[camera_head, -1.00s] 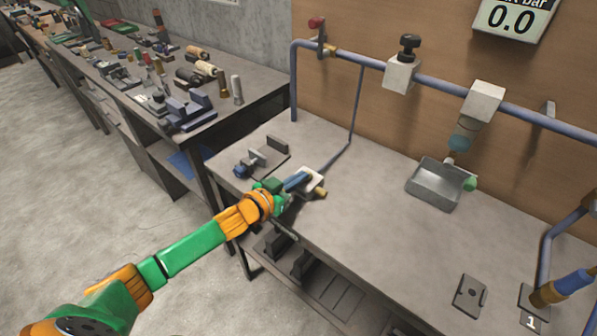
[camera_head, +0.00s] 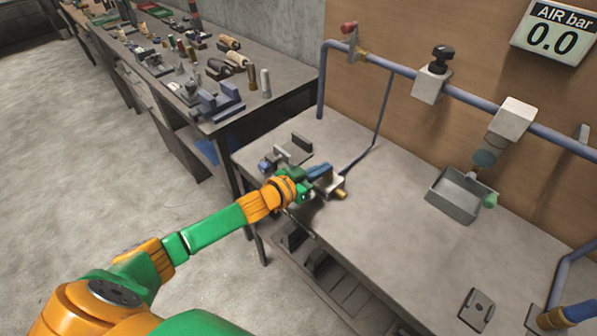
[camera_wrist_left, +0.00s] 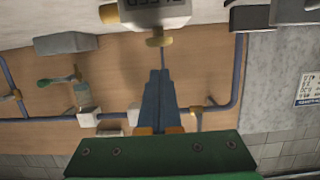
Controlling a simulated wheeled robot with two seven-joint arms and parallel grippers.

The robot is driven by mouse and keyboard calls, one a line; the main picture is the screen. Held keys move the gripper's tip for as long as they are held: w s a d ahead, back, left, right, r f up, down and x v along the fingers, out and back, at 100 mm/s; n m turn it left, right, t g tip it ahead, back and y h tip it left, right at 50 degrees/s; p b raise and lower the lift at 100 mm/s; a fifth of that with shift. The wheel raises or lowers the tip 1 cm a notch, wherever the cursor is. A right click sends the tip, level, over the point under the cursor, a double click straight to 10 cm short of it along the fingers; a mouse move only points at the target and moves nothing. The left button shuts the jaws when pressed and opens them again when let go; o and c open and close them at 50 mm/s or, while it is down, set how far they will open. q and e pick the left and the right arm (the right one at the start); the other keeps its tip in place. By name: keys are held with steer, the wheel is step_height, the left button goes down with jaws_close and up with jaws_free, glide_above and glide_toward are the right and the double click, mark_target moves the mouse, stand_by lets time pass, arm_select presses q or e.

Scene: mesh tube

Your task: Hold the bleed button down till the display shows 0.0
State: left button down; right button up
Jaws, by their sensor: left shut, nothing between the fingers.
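The display (camera_head: 552,34) on the back wall reads "AIR bar" and 0.0. A small pale block (camera_head: 334,182) with a brass knob (camera_head: 341,194) stands at the left end of the bench; I cannot tell for sure whether the knob is the bleed button. My left gripper (camera_head: 320,172) is shut and empty, its blue fingers close beside the block. My right gripper is out of view.
A blue pipe (camera_head: 400,70) runs along the wall with a black-knobbed valve (camera_head: 440,60). A grey tray (camera_head: 455,196) stands under a hanging bowl. A flat grey plate (camera_head: 477,308) lies front right. The bench middle is clear. A cluttered bench (camera_head: 190,65) stands left.

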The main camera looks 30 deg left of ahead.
arm_select(q)
steer(key=b+v, duration=0.1)
steer(key=v, duration=0.9)
steer(key=shift+s+r, duration=0.2)
steer(key=shift+s, duration=0.05)
